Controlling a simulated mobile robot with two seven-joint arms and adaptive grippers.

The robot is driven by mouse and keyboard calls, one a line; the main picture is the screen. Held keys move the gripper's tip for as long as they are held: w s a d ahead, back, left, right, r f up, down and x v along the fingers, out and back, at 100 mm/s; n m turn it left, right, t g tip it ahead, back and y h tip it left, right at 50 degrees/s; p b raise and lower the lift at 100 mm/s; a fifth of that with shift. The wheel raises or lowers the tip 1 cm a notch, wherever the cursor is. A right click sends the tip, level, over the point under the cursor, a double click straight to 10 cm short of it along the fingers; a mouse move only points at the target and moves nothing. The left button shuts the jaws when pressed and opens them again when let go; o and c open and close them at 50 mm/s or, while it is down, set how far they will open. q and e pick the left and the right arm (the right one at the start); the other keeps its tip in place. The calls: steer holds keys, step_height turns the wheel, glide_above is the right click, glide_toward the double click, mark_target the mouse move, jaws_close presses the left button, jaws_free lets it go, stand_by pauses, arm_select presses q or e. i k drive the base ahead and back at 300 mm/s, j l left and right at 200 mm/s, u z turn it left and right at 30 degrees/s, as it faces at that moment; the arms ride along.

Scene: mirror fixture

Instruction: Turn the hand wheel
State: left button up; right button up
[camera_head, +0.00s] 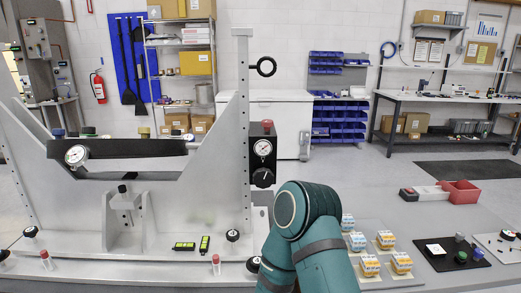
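A black round knob (263,177), which looks like the hand wheel, sits on the dark box below a white-faced gauge (263,147), on the right side of the upright post (243,120). A black ring (267,66) sticks out from the same post higher up; I cannot tell whether it turns. A teal arm of mine rises at the bottom centre, just right of and below the knob, with a visible gap to the knob in the picture. Neither of my grippers shows; the end of the teal arm is hidden or out of frame.
The large grey fixture (85,200) fills the left, with a second gauge (75,155). Free table surface lies between blocks and bins.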

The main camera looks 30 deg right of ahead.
mark_target(263, 178)
steer(key=k+j+z, duration=0.1)
steer(key=z, duration=0.25)
steer(key=k+z, duration=0.15)
steer(key=z, duration=0.25)
